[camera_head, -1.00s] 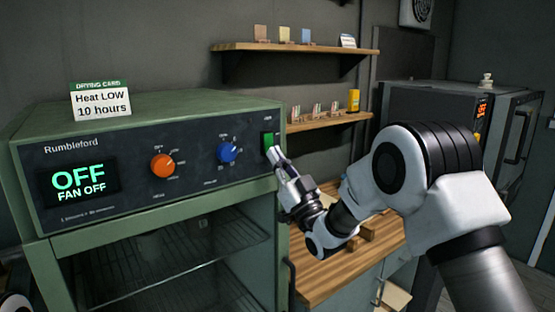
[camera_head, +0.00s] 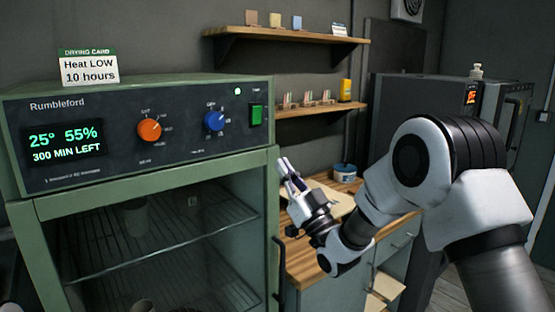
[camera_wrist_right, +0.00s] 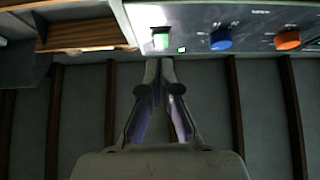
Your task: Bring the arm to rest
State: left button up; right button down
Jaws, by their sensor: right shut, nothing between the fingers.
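My right gripper (camera_head: 287,172) is shut and empty, in front of the wooden counter and just right of the green drying cabinet (camera_head: 150,190). It is apart from the cabinet's green power switch (camera_head: 256,115), which sits above and left of it. In the right wrist view the shut fingers (camera_wrist_right: 159,68) point toward the panel, with the green switch (camera_wrist_right: 160,39) just beyond them. The cabinet display (camera_head: 65,144) reads 25°, 55% and 300 MIN LEFT. A small green lamp (camera_head: 238,91) is lit. My left gripper is not in view.
An orange knob (camera_head: 149,129) and a blue knob (camera_head: 214,121) are on the panel. A drying card (camera_head: 90,69) reads Heat LOW, 10 hours. The wooden counter (camera_head: 302,262) and wall shelves (camera_head: 290,34) lie behind my right arm. A dark kiln (camera_head: 430,95) stands at right.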

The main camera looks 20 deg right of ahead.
jog(key=s+f+m+g+h, duration=0.1)
jog(key=s+f+g+h, duration=0.15)
jog(key=f, duration=0.95)
jog(key=s+f+m+g+h, duration=0.1)
jog(key=s+f+g, duration=0.2)
jog(key=f, duration=1)
jog(key=s+f+m+g+h, duration=0.2)
jog(key=s+f+g, duration=0.1)
jog(key=f, duration=0.9)
jog(key=s+d+f+g+h, duration=0.15)
jog(key=s+f+g, duration=0.65)
jog(key=s+f, duration=0.85)
jog(key=s+d+f+g+h, duration=0.1)
jog(key=s+g, duration=0.6)
jog(key=s, duration=1)
jog(key=shift+s+d+f+m+h, duration=0.3)
jog(key=shift+s+d+f, duration=0.1)
jog(key=shift+f, duration=0.3)
